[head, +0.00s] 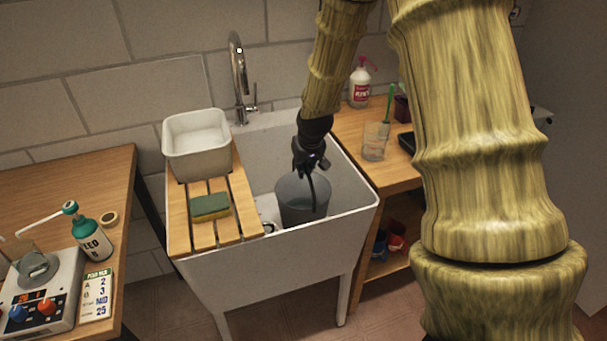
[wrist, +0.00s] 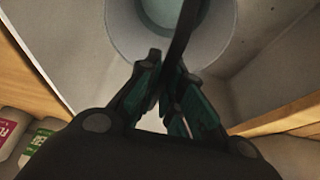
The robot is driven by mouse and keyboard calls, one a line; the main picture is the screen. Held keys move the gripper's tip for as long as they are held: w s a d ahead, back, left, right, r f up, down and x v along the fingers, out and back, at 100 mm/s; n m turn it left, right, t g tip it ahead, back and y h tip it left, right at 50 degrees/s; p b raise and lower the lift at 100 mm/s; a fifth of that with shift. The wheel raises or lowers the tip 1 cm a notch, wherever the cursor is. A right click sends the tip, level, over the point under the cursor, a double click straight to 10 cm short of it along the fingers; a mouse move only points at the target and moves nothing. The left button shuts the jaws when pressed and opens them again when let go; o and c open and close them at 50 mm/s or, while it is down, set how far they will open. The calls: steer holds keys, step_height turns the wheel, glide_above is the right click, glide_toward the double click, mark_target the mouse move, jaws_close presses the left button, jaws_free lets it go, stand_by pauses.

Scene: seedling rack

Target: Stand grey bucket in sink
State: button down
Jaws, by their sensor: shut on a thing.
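The grey bucket (head: 298,205) is in the white sink (head: 352,195) in the head view, looking upright in the right part of the basin. My gripper (head: 311,165) is above the bucket, shut on its dark handle, which arches up from the rim. In the wrist view my gripper (wrist: 166,95) has its fingers closed around the handle, and the bucket (wrist: 122,28) lies below with its inside visible. I cannot tell whether the bucket's bottom touches the sink floor.
A slatted wooden board (head: 203,240) covers the sink's left part, bearing a white tub (head: 197,150) and a sponge (head: 210,207). The faucet (head: 239,80) stands behind. A glass (head: 375,142) and a spray bottle (head: 360,85) stand on the right bench. A mug partly shows beside the bucket.

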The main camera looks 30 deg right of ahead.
mark_target(309, 175)
step_height(309, 175, down, 6)
steer(key=shift+f+p, duration=0.25)
steer(key=shift+p, duration=0.05)
stand_by(0.5)
steer(key=c, duration=1.6)
jaws_free()
steer(key=shift+f, duration=0.15)
steer(key=shift+o, duration=0.2)
steer(key=shift+r, duration=0.2)
steer(key=shift+b+v, duration=0.45)
steer(key=shift+v, duration=5.5)
